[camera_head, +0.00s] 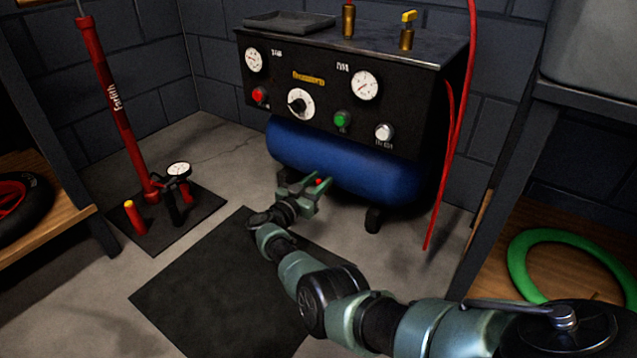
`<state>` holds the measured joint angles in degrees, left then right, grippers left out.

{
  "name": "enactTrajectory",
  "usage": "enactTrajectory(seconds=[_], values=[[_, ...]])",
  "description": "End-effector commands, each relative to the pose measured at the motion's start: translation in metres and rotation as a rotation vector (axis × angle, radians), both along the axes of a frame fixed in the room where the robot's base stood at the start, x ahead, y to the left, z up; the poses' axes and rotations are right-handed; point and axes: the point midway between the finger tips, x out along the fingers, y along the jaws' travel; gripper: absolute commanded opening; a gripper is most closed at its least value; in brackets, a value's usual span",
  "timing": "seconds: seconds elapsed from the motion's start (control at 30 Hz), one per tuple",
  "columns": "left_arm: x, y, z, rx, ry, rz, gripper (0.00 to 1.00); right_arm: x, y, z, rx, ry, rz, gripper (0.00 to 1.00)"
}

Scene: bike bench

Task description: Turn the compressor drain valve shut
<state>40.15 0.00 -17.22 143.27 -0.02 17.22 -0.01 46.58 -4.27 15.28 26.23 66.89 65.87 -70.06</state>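The compressor is a black control box (320,75) above a blue tank (345,165). A small red part (319,181), which looks like the drain valve's handle, shows low under the front of the tank. My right gripper (314,188) is at this red part, with its fingers apart and the red showing at their tips. I cannot tell whether the fingers touch it. The gripper hides most of the valve, so how far it is turned does not show. My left gripper is not in view.
A red hose (457,130) hangs at the compressor's right side. A red floor pump (120,110) stands on a dark mat at left. A black mat (215,295) lies on the floor under my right arm. Benches stand at both sides; the right one holds a green ring (520,262).

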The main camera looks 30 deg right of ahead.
Motion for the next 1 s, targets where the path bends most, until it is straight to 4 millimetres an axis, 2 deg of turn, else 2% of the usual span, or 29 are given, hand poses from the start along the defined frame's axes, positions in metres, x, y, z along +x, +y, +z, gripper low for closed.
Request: enactTrajectory(seconds=[0.03, 0.13, 0.57, 1.0], values=[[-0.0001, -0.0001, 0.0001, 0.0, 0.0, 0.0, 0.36, 0.0, 0.0001, 0.0, 0.0, 0.0, 0.0, 0.27], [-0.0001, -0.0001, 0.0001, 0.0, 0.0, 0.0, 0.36, -0.0001, 0.0002, -0.0001, 0.0, 0.0, 0.0, 0.0], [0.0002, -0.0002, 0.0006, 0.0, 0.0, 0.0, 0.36, -0.0018, 0.0001, -0.0012, 0.017, -0.038, 0.0, 0.0], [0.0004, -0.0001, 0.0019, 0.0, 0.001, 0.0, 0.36, -0.0098, -0.0029, -0.0034, 0.141, -0.336, 0.0, 0.0]])
